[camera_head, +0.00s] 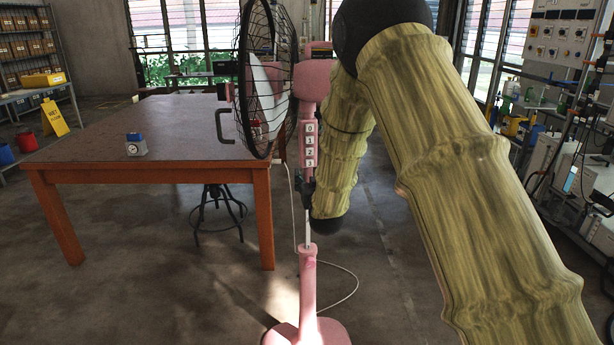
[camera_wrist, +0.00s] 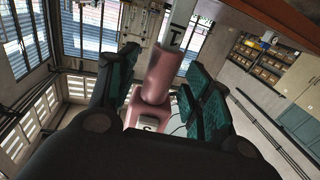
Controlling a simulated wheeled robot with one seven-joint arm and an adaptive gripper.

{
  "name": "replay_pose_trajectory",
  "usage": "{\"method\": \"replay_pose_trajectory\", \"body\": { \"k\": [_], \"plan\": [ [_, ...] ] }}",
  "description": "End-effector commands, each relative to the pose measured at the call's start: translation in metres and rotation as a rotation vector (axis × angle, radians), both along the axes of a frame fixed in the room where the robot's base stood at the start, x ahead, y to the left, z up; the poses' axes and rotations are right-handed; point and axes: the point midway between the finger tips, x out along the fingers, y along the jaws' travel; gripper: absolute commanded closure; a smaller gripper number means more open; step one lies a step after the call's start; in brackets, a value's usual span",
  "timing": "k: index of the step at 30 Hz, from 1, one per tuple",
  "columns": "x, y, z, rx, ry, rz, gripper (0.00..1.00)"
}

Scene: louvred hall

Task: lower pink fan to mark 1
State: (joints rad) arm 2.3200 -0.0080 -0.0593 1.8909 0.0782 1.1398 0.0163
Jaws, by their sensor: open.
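The pink fan (camera_head: 308,82) stands upright in the head view, its black wire cage (camera_head: 262,80) facing left. Its pink upper column carries a strip of labels 0, 1, 2, 3 from top to bottom; mark 1 (camera_head: 309,141) is second. A thin pale rod (camera_head: 309,230) runs down into the lower pink tube (camera_head: 308,280). My gripper (camera_wrist: 160,88) is open in the wrist view, with teal-padded fingers on either side of the pink column (camera_wrist: 162,72). I cannot tell whether they touch it. In the head view my arm partly hides the gripper beside the column, below the labels.
A wooden table (camera_head: 90,150) stands left of the fan, with a small blue-and-grey device (camera_head: 136,145) on it. A stool (camera_head: 216,205) is under the table. A pale cord (camera_head: 345,275) loops on the floor beside the fan. Equipment (camera_head: 560,170) lines the right side.

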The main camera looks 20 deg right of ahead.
Motion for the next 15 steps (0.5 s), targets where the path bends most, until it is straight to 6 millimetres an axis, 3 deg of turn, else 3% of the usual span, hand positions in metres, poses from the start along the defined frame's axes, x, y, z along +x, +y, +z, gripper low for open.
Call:
{"method": "replay_pose_trajectory", "body": {
  "k": [15],
  "plan": [
    [0.016,-0.002,0.0,0.0,0.001,0.0,0.5]
  ]
}}
